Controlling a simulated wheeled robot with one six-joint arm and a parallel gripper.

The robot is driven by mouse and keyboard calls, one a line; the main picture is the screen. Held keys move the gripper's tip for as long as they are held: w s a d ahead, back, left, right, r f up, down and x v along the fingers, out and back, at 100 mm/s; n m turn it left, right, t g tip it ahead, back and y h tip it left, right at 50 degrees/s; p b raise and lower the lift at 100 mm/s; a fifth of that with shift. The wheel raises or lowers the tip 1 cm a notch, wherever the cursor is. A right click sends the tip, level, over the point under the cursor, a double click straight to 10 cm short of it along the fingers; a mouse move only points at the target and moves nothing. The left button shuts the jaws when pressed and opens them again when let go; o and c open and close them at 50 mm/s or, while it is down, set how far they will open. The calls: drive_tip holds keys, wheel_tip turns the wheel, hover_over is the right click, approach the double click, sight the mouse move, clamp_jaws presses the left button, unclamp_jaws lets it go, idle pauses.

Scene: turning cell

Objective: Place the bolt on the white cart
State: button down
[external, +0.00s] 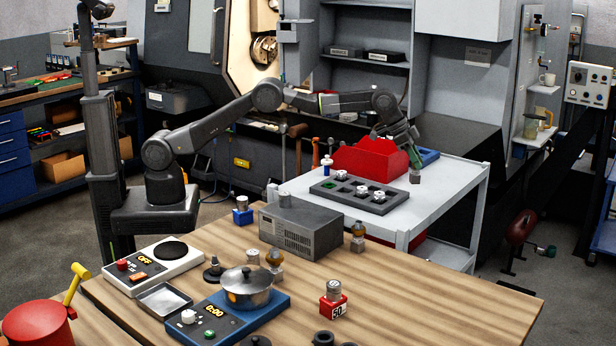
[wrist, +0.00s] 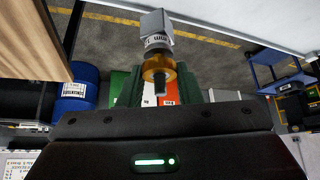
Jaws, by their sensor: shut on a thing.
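My gripper (external: 412,150) is over the right part of the white cart (external: 450,185), just right of the red bin. It is shut on the bolt, whose grey block-shaped end (external: 415,177) shows below the fingers. In the wrist view the bolt (wrist: 158,68) has a grey block at its far end, a lettered grey band, an amber collar and a dark tip toward my gripper (wrist: 160,98). I cannot tell whether the block touches the cart top.
A red bin (external: 370,160) and a dark tray (external: 350,197) with several small parts stand on the cart. The cart's right part is clear. The wooden table (external: 450,300) in front holds a grey box (external: 300,228) and a pot (external: 247,290).

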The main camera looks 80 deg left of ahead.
sight(415, 174)
drive_tip(key=f, duration=0.3)
drive_tip(key=a+f, duration=0.1)
drive_tip(key=f, duration=0.1)
drive_tip(key=shift+w+f+p, duration=0.2)
drive_tip(key=shift+f+p, duration=0.5)
drive_tip(key=shift+f, duration=1.7)
drive_tip(key=shift+f, duration=0.2)
drive_tip(key=c, duration=1)
unclamp_jaws()
drive_tip(key=shift+c, duration=0.2)
drive_tip(key=shift+r, duration=0.25)
drive_tip(key=b+v, duration=0.3)
drive_tip(key=v, duration=0.8)
drive_tip(key=shift+s+r, duration=0.3)
